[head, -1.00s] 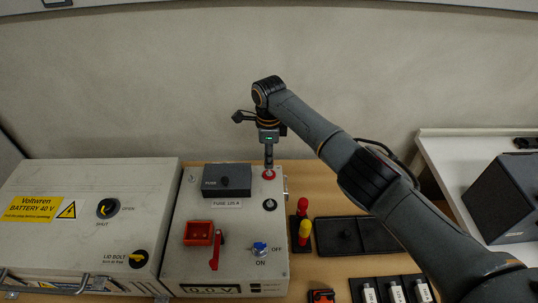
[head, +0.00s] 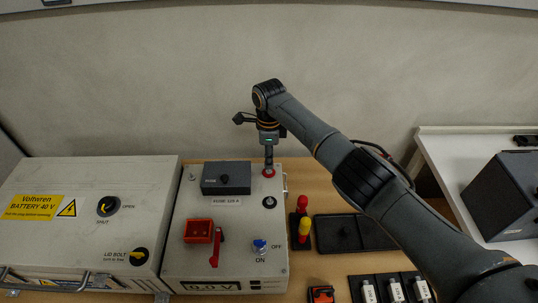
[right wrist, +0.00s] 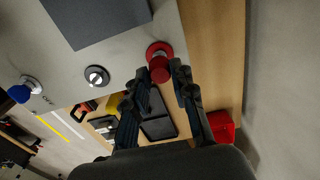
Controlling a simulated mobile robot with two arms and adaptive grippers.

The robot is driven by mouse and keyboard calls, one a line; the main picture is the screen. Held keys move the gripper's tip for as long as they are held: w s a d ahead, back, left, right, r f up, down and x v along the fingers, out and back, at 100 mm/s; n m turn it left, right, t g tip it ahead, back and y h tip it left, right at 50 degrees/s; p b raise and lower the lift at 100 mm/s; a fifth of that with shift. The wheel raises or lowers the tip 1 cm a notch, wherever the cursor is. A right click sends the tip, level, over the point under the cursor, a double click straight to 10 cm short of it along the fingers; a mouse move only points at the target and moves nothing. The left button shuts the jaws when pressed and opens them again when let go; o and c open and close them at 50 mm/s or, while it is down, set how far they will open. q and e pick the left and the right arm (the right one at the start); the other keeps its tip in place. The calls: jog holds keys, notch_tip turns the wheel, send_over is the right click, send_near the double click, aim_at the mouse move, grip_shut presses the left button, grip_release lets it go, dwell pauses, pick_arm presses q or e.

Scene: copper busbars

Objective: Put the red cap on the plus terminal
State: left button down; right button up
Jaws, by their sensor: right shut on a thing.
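My right gripper (head: 268,166) points straight down at the back right corner of the grey-white control box. It is shut on the red cap (right wrist: 159,72), which shows between its fingers in the right wrist view. The cap is at a red ring (right wrist: 157,49) on the box top, the plus terminal; red also shows just under the fingertips in the head view (head: 268,174). I cannot tell whether the cap is fully seated, as the fingers hide part of it. My left gripper is not in view.
A dark fuse block (head: 226,178) stands left of the gripper on the control box (head: 215,268), with a red switch lever (head: 215,248) and blue knob (head: 260,246) in front. A red and a yellow piece (head: 304,230) stand to the right, beside a black tray (head: 345,233).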

jog(key=shift+f+b, duration=0.35)
jog(key=shift+f, duration=0.65)
jog(key=shift+f, duration=0.25)
jog(key=o, duration=1)
notch_tip(320, 180, up, 6)
jog(key=p, duration=0.6)
jog(key=shift+p, duration=0.4)
